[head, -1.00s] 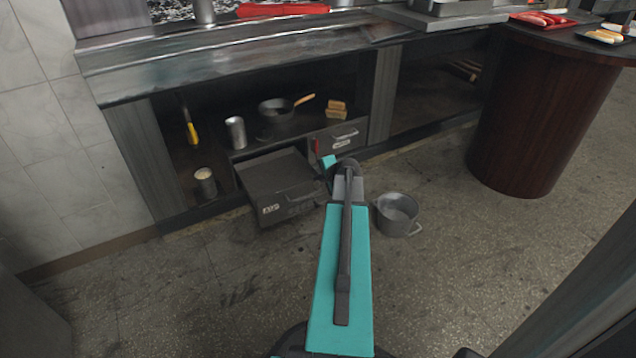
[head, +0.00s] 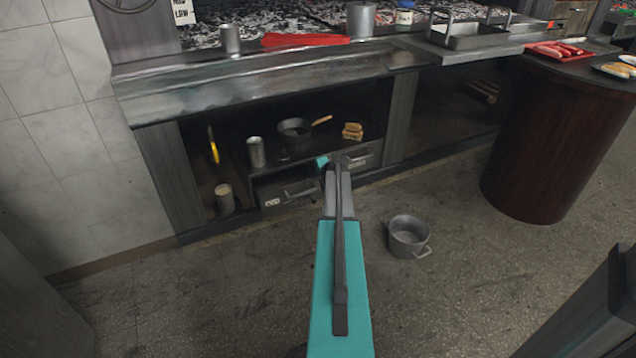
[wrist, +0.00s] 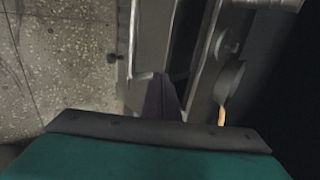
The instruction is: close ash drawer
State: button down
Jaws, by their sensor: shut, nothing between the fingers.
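The ash drawer (head: 292,194) is the grey left drawer under the counter, with a bar handle and a white label. My gripper (wrist: 165,97) shows in the wrist view as dark fingers, shut and empty, pointing at the cabinet front. I cannot tell whether they touch the drawer.
A second drawer (head: 360,158) sits to the right. A tin (head: 256,152), a frying pan (head: 294,130) and bread (head: 352,131) stand on the shelf above. A grey pot (head: 407,236) stands on the floor right of my arm. The floor at left is clear.

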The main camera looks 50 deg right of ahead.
jog(key=w+d+p, duration=0.2)
jog(key=w+d, duration=0.1)
jog(key=w, duration=0.3)
jog(key=shift+d, duration=0.1)
dwell(0.5)
jog(key=s+a, duration=0.2)
jog(key=s, duration=0.1)
jog(key=shift+s, duration=0.1)
jog(key=p+v, duration=0.2)
jog(key=v, duration=0.8)
jog(key=shift+s+p, duration=0.2)
jog(key=shift+p, duration=0.2)
jog(key=c, duration=2.5)
grip_release()
jog(key=shift+d, duration=0.1)
